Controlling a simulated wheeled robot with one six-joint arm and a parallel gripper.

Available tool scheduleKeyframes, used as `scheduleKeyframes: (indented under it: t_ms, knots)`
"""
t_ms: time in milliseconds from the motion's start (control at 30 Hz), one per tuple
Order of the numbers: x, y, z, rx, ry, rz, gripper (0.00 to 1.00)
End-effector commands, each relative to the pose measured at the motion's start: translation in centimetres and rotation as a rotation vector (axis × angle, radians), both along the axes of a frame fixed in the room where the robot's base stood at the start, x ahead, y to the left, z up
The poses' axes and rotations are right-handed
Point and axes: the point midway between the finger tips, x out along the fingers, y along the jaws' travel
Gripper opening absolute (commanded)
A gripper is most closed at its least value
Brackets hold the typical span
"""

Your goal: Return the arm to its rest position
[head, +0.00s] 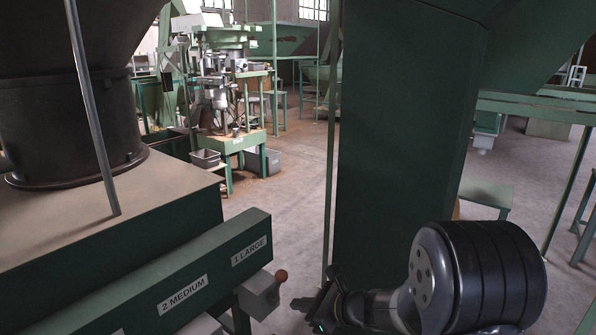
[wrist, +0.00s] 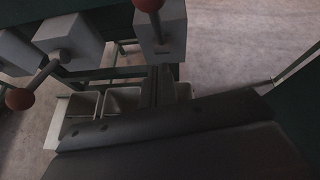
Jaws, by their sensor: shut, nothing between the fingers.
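My gripper (head: 312,307) shows low in the middle of the head view, just right of the grey valve box (head: 258,296) under the "1 LARGE" label. My arm runs right from it to a large grey and black joint. In the wrist view my gripper (wrist: 164,72) has its dark fingers together with nothing between them. They point toward the grey box (wrist: 172,38) with a red-knobbed lever (wrist: 148,5). The gripper looks apart from the lever. My wrist housing hides the lower part of the wrist view.
A green rail (head: 215,262) labelled "2 MEDIUM" and "1 LARGE" lies left of my gripper. A dark green column (head: 400,150) stands behind my arm. Bins (wrist: 122,100) sit below the valve boxes. Open concrete floor (head: 280,205) lies beyond the rail.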

Motion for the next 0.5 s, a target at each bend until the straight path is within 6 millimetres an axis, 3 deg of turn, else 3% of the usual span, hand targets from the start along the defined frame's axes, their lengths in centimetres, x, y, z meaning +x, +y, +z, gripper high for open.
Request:
scheduleKeyframes:
  t_ms: [500]
  knots:
    - [-0.2, -0.4, -2.1, 0.125, -0.121, -0.018, 0.0]
